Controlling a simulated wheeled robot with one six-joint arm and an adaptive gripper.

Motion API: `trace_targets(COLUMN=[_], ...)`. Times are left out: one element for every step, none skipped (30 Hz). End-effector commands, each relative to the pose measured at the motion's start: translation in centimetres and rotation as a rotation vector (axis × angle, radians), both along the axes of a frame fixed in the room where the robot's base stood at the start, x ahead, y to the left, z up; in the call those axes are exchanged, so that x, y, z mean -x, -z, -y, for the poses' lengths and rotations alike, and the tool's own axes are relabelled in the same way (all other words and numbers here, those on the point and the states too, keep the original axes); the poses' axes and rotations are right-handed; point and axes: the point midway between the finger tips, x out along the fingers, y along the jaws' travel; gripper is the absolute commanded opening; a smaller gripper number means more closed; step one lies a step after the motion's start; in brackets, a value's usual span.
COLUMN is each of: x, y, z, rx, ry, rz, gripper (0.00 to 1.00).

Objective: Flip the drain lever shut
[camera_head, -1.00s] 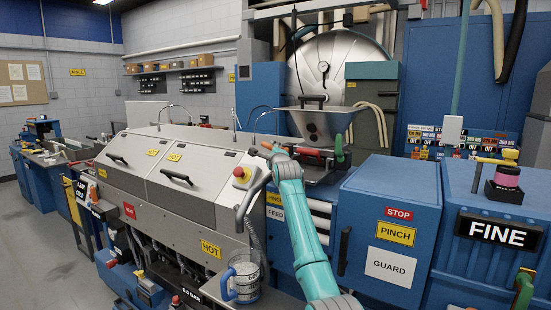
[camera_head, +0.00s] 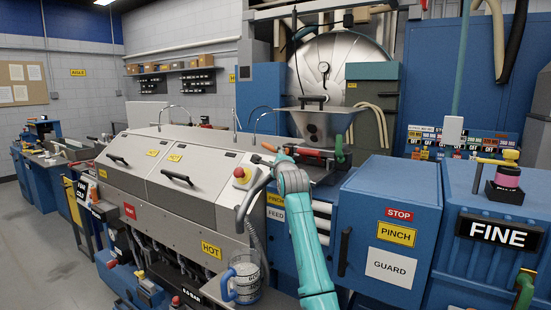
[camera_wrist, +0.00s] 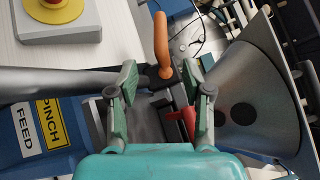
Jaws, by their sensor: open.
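An orange-handled lever (camera_wrist: 162,48) stands up from a dark mount in the wrist view, just beyond my fingertips. Its orange tip also shows in the head view (camera_head: 268,147). No drain label is readable, so I cannot tell for sure that this is the drain lever. My gripper (camera_wrist: 162,82) is open, with one green finger on each side of the lever's lower end and a gap between them. I see no contact. A red handle (camera_wrist: 182,119) lies lower, close to the right finger. In the head view my arm hides the gripper.
A grey funnel-shaped hopper (camera_wrist: 262,95) is close on the right in the wrist view. A red emergency button (camera_head: 240,173) sits on the grey machine's corner. A clear jug with a blue handle (camera_head: 244,278) stands below. The blue guard cabinet (camera_head: 390,225) is right of my arm.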

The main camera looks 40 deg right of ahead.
Motion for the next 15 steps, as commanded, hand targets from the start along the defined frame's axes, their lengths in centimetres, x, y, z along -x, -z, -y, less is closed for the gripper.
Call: trace_targets(x=[-0.2,-0.3,-0.6,-0.9,-1.1,-1.3,-1.5,-1.7,-1.8,-1.9,-1.9,-2.0,-2.1,-2.1,-2.2], y=[-0.1,-0.1,-0.1,-0.1,-0.3,-0.4,-0.4,-0.5,-0.6,-0.7,-0.7,-0.8,-0.8,-0.8,-0.9], z=[-0.2,-0.3,-0.4,-0.6,-0.8,-0.9,-0.9,-1.1,-1.2,-1.2,-1.2,-1.2,-1.2,-1.2,-1.1], rx=[-0.002,-0.003,-0.008,-0.011,-0.014,-0.019,-0.022,-0.025,-0.029,-0.032,-0.033,-0.035,-0.036,-0.036,-0.036], ry=[0.005,0.013,0.027,0.042,0.056,0.079,0.096,0.112,0.130,0.144,0.155,0.167,0.172,0.176,0.179], rz=[-0.003,-0.008,-0.017,-0.024,-0.029,-0.038,-0.043,-0.047,-0.049,-0.052,-0.054,-0.055,-0.056,-0.056,-0.056], gripper=[0.50,0.50,0.50,0.50,0.50,0.50,0.50,0.50,0.50,0.50,0.50,0.50,0.50,0.50,0.50])
